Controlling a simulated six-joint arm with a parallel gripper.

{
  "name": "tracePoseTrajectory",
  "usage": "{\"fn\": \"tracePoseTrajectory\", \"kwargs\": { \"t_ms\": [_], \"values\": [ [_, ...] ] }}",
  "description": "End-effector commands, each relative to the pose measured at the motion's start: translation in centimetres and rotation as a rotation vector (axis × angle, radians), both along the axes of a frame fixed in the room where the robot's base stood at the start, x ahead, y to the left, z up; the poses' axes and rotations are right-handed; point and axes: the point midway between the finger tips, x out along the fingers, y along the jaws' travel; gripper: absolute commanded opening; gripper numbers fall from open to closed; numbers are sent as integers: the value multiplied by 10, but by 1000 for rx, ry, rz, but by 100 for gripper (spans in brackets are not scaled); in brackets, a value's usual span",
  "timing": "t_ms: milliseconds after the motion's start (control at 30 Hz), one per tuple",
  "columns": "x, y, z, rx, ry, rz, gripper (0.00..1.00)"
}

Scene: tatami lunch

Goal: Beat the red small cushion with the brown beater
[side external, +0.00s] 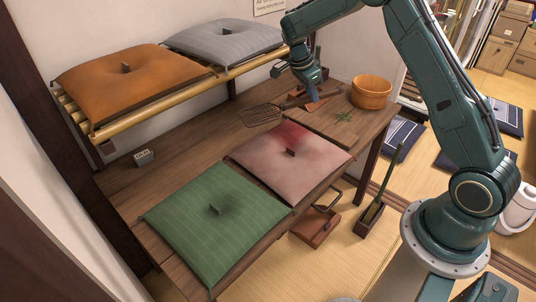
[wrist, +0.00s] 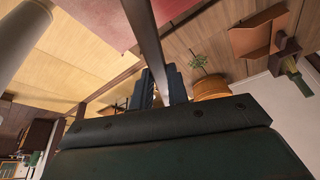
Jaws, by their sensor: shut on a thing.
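The red small cushion (side external: 270,165), pinkish with a deeper red patch at its far edge and a dark tuft in the middle, lies flat on the dark wooden table. A reddish edge at the top of the wrist view (wrist: 108,12) looks like it. The brown beater (side external: 261,116) has a flat woven head beyond the cushion's far edge, apart from it in the picture. Its handle runs right to my gripper (side external: 313,97), which is shut on it. How high the beater is above the table I cannot tell.
A green cushion (side external: 215,215) lies left of the red one. Orange (side external: 130,85) and grey (side external: 220,40) cushions lie on a bamboo rack (side external: 190,90). A wooden tub (side external: 371,92) and a green sprig (side external: 343,116) are at the table's right end. A small grey block (side external: 144,158) sits left.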

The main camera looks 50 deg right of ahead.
Motion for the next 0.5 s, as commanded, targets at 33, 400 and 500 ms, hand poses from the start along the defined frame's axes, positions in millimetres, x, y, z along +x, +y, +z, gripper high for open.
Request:
{"fn": "tracePoseTrajectory", "kwargs": {
  "t_ms": [33, 400, 500],
  "values": [
    [1, 1, 0, 0, 0, -1, 0],
    [1, 2, -3, -4, 3, 0, 0],
    [2, 4, -11, -20, 12, 0, 0]
  ]
}}
